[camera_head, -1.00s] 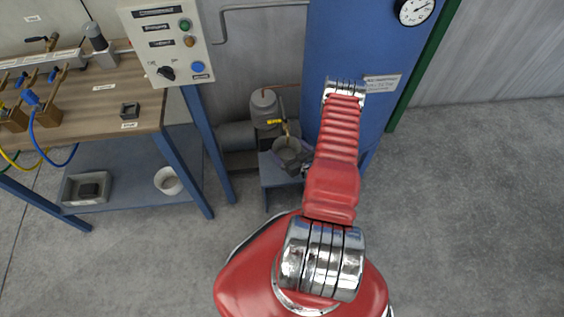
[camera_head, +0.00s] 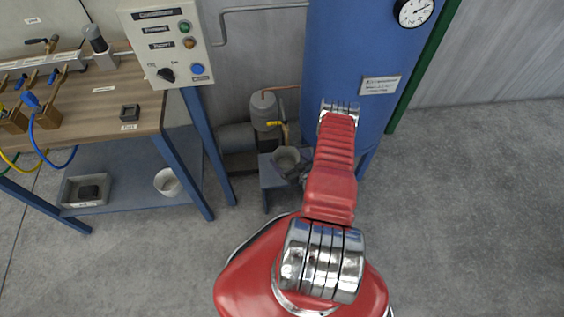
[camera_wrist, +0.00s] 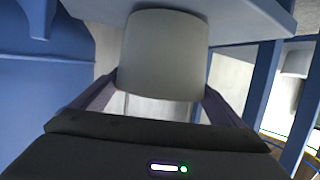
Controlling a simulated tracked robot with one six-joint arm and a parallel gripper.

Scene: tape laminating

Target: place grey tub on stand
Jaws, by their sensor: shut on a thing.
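The grey tub (camera_head: 286,158) is at the front of my arm in the head view, with its open mouth up. It shows large in the wrist view (camera_wrist: 163,55), between the two dark fingers of my gripper (camera_wrist: 160,92), which is shut on it. The stand (camera_head: 273,177) is a small blue-grey stool by the blue tank. In the head view the tub overlaps its top; I cannot tell whether they touch. A pale blue-grey slab, probably the stand (camera_wrist: 245,18), shows behind the tub in the wrist view. My arm hides the stand's right part and most of the gripper.
The tall blue tank (camera_head: 345,60) rises just behind and right of the stand. A grey trap with a yellow-handled valve (camera_head: 273,124) stands behind it. The workbench (camera_head: 110,90) with a lower shelf is at left. The floor at right is clear.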

